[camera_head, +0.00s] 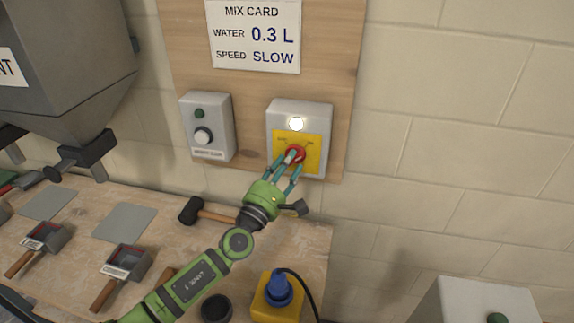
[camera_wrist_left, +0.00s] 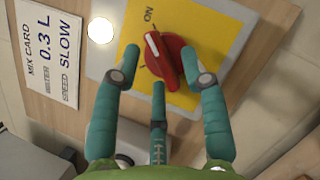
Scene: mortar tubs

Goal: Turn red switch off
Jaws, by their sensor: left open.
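The red switch (camera_head: 295,154) is a round knob with a white pointer bar on a yellow plate (camera_head: 316,150) of a grey wall box. In the left wrist view the red switch (camera_wrist_left: 172,66) has its pointer towards the ON mark (camera_wrist_left: 149,14). The white lamp (camera_head: 296,124) above it is lit. My left gripper (camera_head: 289,161) is open, its teal fingers in front of the knob. In the left wrist view two fingertips lie either side of the knob and a third below; contact is unclear. My right gripper is out of view.
The bench below holds a mallet (camera_head: 205,212), scoops (camera_head: 122,265) and a yellow box with a blue plug (camera_head: 278,289). Bare wall lies right.

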